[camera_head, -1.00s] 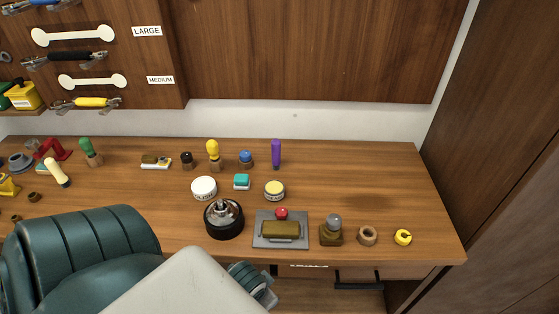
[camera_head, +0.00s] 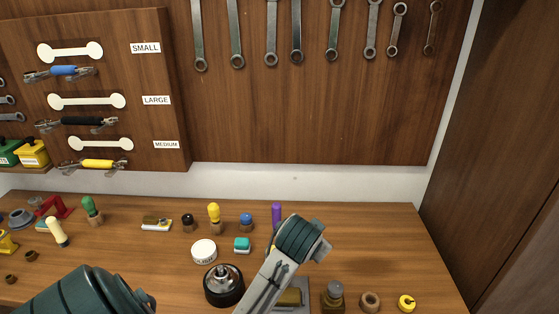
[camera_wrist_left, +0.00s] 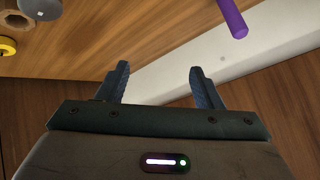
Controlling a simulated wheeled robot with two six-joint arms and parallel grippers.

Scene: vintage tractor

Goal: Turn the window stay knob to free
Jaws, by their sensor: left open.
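I cannot make out a window stay knob for certain. A grey plate (camera_head: 304,302) with a brass block (camera_head: 289,298) lies at the front of the bench, mostly behind my arm; the red knob on it is hidden now. A grey round knob on a brown base (camera_head: 334,292) stands right of it, and a grey knob also shows at the top left of the left wrist view (camera_wrist_left: 40,8). My left gripper (camera_wrist_left: 158,82) is open and empty, its two fingers wide apart. My right gripper is not in view.
A purple handle (camera_head: 276,214) stands just behind my arm. A black round device (camera_head: 223,285), a white tin (camera_head: 204,251), a wooden ring (camera_head: 370,300) and a yellow ring (camera_head: 407,302) sit on the bench (camera_head: 390,240). The bench's back right is clear. Wrenches (camera_head: 296,40) hang above.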

